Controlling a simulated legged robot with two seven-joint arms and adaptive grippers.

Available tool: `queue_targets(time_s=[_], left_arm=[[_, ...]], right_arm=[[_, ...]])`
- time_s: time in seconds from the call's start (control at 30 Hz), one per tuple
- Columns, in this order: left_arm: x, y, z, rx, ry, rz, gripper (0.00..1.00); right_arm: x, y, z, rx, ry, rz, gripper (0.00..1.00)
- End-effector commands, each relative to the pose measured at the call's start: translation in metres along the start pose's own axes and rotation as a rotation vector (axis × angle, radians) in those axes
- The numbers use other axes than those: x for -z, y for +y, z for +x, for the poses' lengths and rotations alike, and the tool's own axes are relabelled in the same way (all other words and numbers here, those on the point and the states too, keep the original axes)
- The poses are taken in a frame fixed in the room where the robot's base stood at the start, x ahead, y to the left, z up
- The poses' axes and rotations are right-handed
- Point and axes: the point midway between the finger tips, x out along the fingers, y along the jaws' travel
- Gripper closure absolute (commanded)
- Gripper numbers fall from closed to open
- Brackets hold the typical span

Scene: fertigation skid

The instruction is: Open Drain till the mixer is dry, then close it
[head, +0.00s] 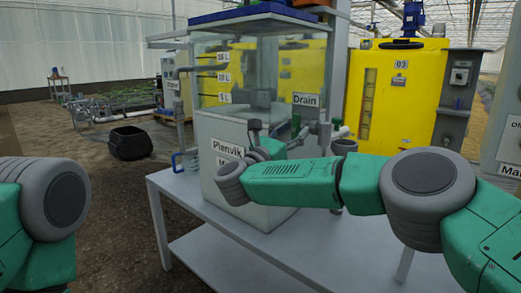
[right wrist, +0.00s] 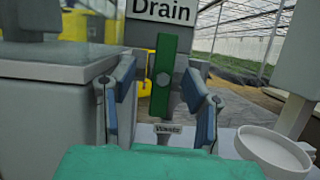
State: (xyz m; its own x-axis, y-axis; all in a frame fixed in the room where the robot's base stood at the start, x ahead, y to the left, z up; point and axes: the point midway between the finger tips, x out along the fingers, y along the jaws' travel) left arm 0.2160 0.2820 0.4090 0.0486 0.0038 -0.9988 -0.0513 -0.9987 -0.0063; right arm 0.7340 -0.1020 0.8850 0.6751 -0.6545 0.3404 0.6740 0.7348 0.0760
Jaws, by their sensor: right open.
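The mixer (head: 262,75) is a clear-walled tank with 15 L, 10 L and 5 L marks above a grey lower body. I cannot tell its liquid level. The Drain label (head: 306,100) is on its right side and also shows in the right wrist view (right wrist: 163,11). Below it, the green drain handle (right wrist: 162,75) stands upright. My right gripper (right wrist: 158,105) is open, with its two fingers on either side of the handle and gaps visible. In the head view my right gripper (head: 298,135) is partly hidden by its arm. My left arm shows at the left edge; its gripper is out of view.
The mixer stands on a grey table (head: 232,237). A yellow tank (head: 400,95) is behind. A black tub (head: 130,142) is on the floor at left.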

Motion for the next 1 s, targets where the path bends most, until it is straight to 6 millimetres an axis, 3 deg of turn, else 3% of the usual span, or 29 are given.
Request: queue_targets(time_s=[0.5, 1.0], left_arm=[[0.0, 0.0, 0.0, 0.0, 0.0, 0.0, 0.53], [0.0, 0.0, 0.0, 0.0, 0.0, 0.0, 0.53]], right_arm=[[-0.018, 0.0, -0.049, -0.001, -0.001, 0.001, 0.59], [-0.016, 0.004, -0.061, -0.039, -0.007, -0.041, 0.59]])
